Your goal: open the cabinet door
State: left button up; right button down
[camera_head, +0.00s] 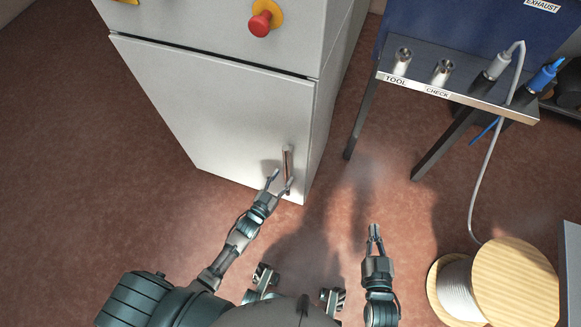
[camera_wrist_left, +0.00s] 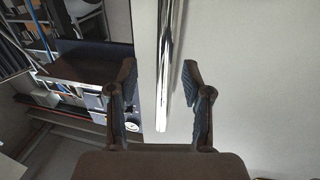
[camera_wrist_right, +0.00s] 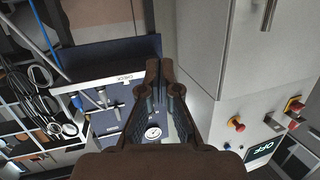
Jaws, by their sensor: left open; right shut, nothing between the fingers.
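The cabinet door (camera_head: 225,110) is a pale grey panel, closed flush under the cabinet's upper part. Its upright metal handle (camera_head: 288,165) is near the door's right edge. My left gripper (camera_head: 279,182) is open at the handle's lower part. In the left wrist view the handle (camera_wrist_left: 163,75) runs between the two spread fingers, which are not closed on it; whether either finger touches it I cannot tell. My right gripper (camera_head: 374,232) is shut and empty, held away to the right of the cabinet. In the right wrist view its fingertips (camera_wrist_right: 153,68) meet.
A red emergency button (camera_head: 260,23) sticks out of the cabinet's upper part. A metal-edged table (camera_head: 458,97) with tool holders stands to the right. A wooden cable spool (camera_head: 512,285) lies at lower right, its cable running up to the table. Open floor lies left of the cabinet.

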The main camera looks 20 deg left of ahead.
aim_at(286, 169)
pick_arm(q)
jog(key=w, duration=0.4)
jog(key=shift+w+a+f+b, duration=0.2)
jog(key=shift+w+b, duration=0.05)
jog(key=shift+b, duration=0.15)
jog(key=shift+w+d, duration=0.1)
jog(key=shift+d, duration=0.05)
jog(key=shift+d+r, duration=0.2)
jog(key=shift+d, duration=0.3)
jog(key=shift+c, duration=0.2)
jog(key=c, duration=0.4)
jog(key=shift+a, duration=0.1)
jog(key=c, duration=0.4)
jog(key=shift+a+f, duration=0.15)
jog(key=shift+a, duration=0.2)
grip_shut()
pick_arm(e)
jog(key=r, duration=0.1)
jog(key=a+r+t, duration=0.1)
jog(key=r+t, duration=0.1)
jog(key=shift+w+a+y, duration=0.3)
jog(key=shift+w, duration=0.05)
